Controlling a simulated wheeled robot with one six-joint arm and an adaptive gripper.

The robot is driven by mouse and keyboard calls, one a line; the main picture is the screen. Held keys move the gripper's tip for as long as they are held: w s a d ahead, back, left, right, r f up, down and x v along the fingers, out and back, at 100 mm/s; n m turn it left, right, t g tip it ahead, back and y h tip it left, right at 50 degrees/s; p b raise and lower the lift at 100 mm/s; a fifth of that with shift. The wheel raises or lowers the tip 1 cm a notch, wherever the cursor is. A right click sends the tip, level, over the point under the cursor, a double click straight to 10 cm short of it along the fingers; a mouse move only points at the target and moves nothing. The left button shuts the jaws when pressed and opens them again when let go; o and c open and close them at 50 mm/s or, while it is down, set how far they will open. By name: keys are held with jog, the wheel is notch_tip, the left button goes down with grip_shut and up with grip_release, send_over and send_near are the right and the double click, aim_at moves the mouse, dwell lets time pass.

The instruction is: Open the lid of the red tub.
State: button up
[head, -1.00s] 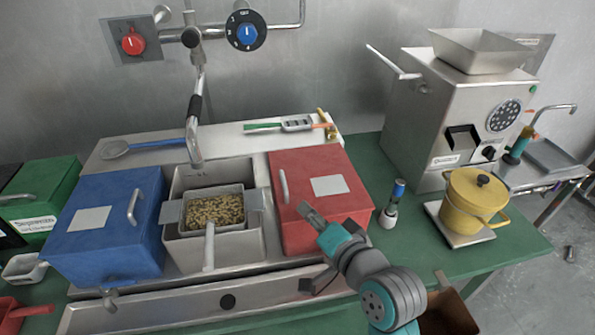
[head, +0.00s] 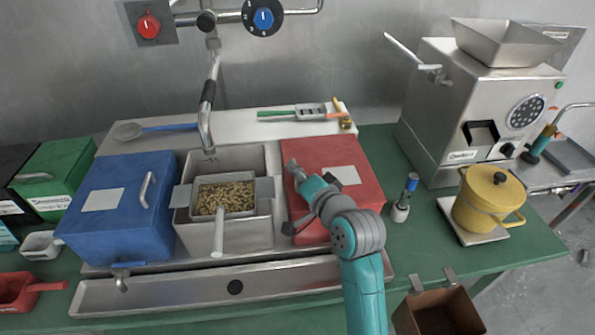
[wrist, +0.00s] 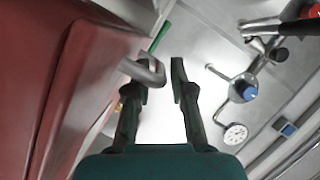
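The red tub (head: 368,196) sits at the right of the steel sink unit, its lid down, with a pale label on top. My gripper (head: 292,164) is at the left part of the lid, where it covers the lid's handle in the head view. In the wrist view the tub's red side (wrist: 65,75) fills the left. The grey bent handle (wrist: 150,72) reaches in between my fingertips (wrist: 160,82), close to the left finger. The fingers stand apart, with a clear gap at the right finger. Whether the left finger touches the handle cannot be told.
A steel bin of beans (head: 225,200) and a blue tub (head: 115,215) stand left of the red tub. A small bottle (head: 404,196), yellow pot (head: 487,205) and grinder (head: 440,120) stand right. A tap (head: 207,110) hangs over the sink.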

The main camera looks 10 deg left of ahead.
jog(key=shift+w+a, duration=0.1)
jog(key=shift+w, duration=0.05)
grip_shut()
jog(key=shift+r, duration=0.1)
